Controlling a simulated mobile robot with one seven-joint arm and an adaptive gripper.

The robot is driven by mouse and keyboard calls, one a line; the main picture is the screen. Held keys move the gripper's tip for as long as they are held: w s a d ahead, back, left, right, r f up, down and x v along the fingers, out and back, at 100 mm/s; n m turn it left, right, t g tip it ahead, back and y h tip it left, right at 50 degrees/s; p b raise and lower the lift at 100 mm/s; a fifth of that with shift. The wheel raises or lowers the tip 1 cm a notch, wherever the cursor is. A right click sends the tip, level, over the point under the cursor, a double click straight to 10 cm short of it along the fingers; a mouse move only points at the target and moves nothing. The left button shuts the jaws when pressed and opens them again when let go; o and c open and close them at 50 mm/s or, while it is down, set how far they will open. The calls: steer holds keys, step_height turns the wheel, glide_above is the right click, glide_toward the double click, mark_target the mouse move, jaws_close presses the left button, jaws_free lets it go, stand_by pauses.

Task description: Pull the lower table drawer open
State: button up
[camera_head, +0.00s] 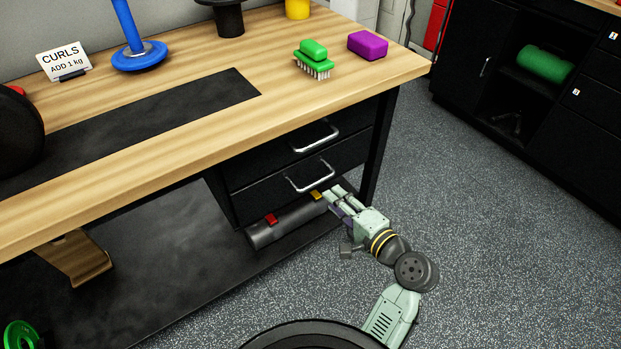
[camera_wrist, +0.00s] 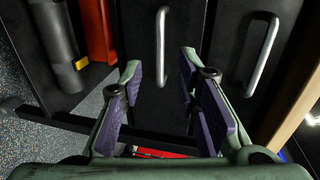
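The table (camera_head: 200,138) has two black drawers under its right end. The lower drawer (camera_head: 268,192) looks shut, its front about flush with the upper drawer (camera_head: 340,151). Its silver bar handle (camera_head: 311,177) shows whole in the head view. My gripper (camera_head: 328,194) is just below and right of this handle. In the wrist view, my gripper (camera_wrist: 160,65) is open, its two fingers apart with nothing gripped. There the lower handle (camera_wrist: 161,40) appears between the fingertips; I cannot tell if they reach around it. The upper handle (camera_wrist: 262,57) is to the right.
A dark cylinder (camera_head: 290,226) with red and yellow parts lies on the low black shelf below the drawers. A table leg (camera_head: 378,150) stands right of the drawers. A green brush (camera_head: 313,62) and purple block (camera_head: 368,45) sit on top. Speckled floor (camera_head: 480,220) is free to the right.

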mark_target(314, 184)
steer(key=p+x, duration=0.1)
steer(key=x, duration=0.8)
steer(key=shift+w+a, duration=0.15)
steer(key=shift+w, duration=0.05)
jaws_close()
stand_by(0.5)
